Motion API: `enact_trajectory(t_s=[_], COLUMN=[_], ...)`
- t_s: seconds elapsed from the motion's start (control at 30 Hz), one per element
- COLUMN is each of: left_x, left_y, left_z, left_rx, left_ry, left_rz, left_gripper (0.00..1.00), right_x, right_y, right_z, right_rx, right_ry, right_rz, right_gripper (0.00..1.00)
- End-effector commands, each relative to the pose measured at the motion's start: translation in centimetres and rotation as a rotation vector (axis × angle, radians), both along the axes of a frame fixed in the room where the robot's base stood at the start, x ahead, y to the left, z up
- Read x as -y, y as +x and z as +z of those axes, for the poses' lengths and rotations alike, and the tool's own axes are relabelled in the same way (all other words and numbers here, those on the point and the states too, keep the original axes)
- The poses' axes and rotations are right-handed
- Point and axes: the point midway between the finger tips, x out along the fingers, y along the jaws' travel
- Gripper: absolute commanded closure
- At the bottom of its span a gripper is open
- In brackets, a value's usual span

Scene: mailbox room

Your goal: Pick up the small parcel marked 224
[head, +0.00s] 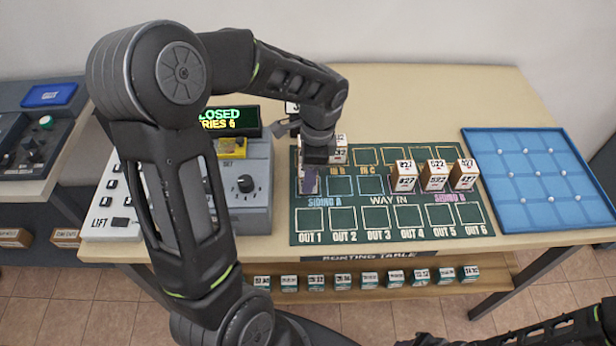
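No label that I can read as 224 shows in the head view. My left gripper (312,158) points down over the left end of the green sorting mat, at the Siding A column. A small parcel (309,183) stands directly under it, mostly covered, with its number unreadable. Another white-labelled parcel (339,150) stands just right of the gripper, its number partly hidden and ending in 32. The finger gap is hidden, so I cannot tell whether the gripper is open or holds the parcel. Dark parts of my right arm (545,338) show at the bottom right edge; its fingers are not clear.
The green mat (375,238) lies on the table (430,85). Several parcels (436,175) stand at its right side. A blue tray (540,180) lies further right. A console with a knob (246,184) stands left. Small labelled parcels (369,280) line the shelf below.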

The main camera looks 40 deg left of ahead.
Motion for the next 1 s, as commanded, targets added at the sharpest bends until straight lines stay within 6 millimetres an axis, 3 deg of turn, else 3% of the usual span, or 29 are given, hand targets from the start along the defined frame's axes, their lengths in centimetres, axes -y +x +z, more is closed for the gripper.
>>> enact_trajectory(t_s=[0.43,0.77,1.0], left_x=[0.0,0.0,0.0], left_y=[0.0,0.0,0.1], left_z=[0.0,0.2,2.9], left_rx=[0.000,0.001,0.004], left_ry=[0.000,0.001,0.001], left_rz=[0.000,0.000,0.000], left_gripper=[0.99,1.00,1.00], right_x=[0.0,0.0,0.0], right_y=[0.0,0.0,0.0], right_z=[0.0,0.0,-0.3], right_rx=[0.000,0.000,0.001], right_ry=[0.000,0.000,0.001], right_rz=[0.000,0.000,0.001], right_gripper=[0.64,0.64,0.64])
